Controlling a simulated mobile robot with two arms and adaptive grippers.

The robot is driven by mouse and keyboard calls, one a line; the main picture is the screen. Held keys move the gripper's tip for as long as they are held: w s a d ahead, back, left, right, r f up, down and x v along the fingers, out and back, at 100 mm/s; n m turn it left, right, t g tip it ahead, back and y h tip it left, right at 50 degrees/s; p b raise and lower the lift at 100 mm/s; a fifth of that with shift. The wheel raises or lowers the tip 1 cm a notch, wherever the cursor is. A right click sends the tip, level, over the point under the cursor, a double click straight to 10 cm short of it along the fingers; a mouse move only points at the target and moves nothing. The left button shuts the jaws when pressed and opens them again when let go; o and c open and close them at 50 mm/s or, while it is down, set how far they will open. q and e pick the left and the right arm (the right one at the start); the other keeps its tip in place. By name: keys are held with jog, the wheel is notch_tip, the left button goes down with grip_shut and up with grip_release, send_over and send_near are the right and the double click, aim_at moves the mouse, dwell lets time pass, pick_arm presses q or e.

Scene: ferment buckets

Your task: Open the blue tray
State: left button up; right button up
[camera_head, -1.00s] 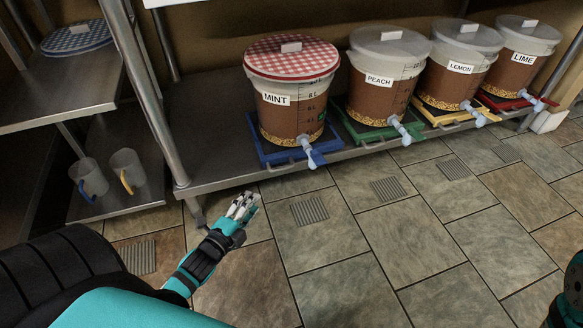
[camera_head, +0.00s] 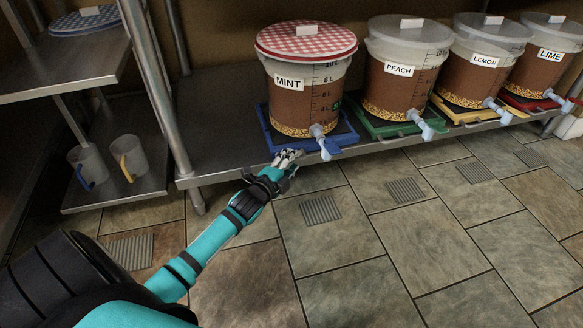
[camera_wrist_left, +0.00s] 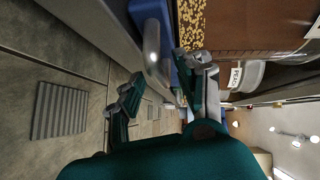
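The blue tray (camera_head: 345,137) lies on the low metal shelf under the MINT bucket (camera_head: 300,95), which has a red checkered lid and a pale spigot (camera_head: 321,138). My left gripper (camera_head: 288,157) is at the front edge of the tray, left of the spigot tip. I cannot tell whether a finger touches the handle. In the head view the hand hides part of the tray front. My right gripper is out of view.
The PEACH bucket (camera_head: 399,75) on a green tray (camera_head: 391,126), the LEMON bucket (camera_head: 482,70) and the LIME bucket (camera_head: 543,65) stand to the right. A metal shelf post (camera_head: 158,90) and two mugs (camera_head: 128,158) are to the left. The tiled floor in front is clear.

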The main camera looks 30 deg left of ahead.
pick_arm(q)
jog(key=shift+w, duration=0.15)
jog(key=shift+c, duration=0.4)
grip_shut()
